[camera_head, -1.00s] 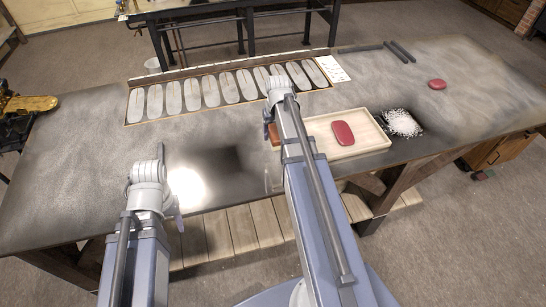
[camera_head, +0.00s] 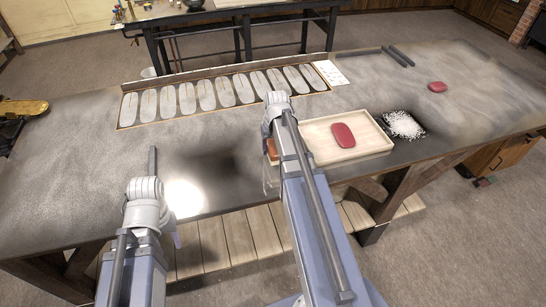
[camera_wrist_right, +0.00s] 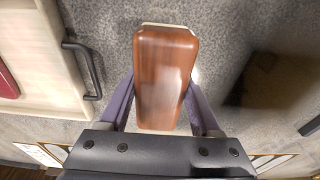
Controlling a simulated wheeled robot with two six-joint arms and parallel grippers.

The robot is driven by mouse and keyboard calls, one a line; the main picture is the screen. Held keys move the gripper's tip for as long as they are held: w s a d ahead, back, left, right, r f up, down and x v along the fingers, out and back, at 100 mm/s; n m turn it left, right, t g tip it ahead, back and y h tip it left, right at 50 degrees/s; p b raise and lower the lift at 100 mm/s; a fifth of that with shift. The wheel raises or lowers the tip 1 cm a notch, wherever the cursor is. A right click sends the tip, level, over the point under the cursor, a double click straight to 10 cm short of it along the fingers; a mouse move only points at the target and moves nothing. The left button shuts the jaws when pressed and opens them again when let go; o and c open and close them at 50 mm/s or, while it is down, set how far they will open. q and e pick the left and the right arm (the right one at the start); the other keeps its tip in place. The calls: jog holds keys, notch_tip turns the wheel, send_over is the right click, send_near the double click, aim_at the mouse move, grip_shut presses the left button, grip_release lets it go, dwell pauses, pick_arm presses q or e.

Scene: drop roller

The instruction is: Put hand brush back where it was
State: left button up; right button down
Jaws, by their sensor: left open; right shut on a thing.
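The hand brush (camera_wrist_right: 165,75) has a brown wooden back and a pale edge. My right gripper (camera_wrist_right: 162,98) is shut on it, with a finger on each side. In the head view only a brown sliver of the brush (camera_head: 271,148) shows beside my right wrist, at the left end of the wooden tray (camera_head: 368,152). The wrist view shows the brush apart from the tray's handle, over the grey tabletop. I cannot tell its exact height. My left gripper (camera_head: 177,238) is open near the table's front edge, mostly hidden behind its own wrist.
A red oval block (camera_head: 343,135) lies in the tray; another (camera_head: 437,87) lies far right. White granules (camera_head: 404,124) sit on a dark patch. A rack of grey oval pieces (camera_head: 205,95) lines the back. Dark bars (camera_head: 398,56) lie behind. The left tabletop (camera_head: 75,150) is clear.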

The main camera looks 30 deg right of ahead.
notch_tip(320, 180, down, 4)
jog(key=b, duration=0.3)
jog(key=shift+r, duration=0.3)
jog(key=shift+c, duration=0.5)
grip_release()
jog(key=r+p, duration=0.4)
jog(key=s+r+p, duration=0.1)
jog(key=r+p, duration=0.7)
jog(key=shift+s+a, duration=0.2)
jog(key=shift+s, duration=0.2)
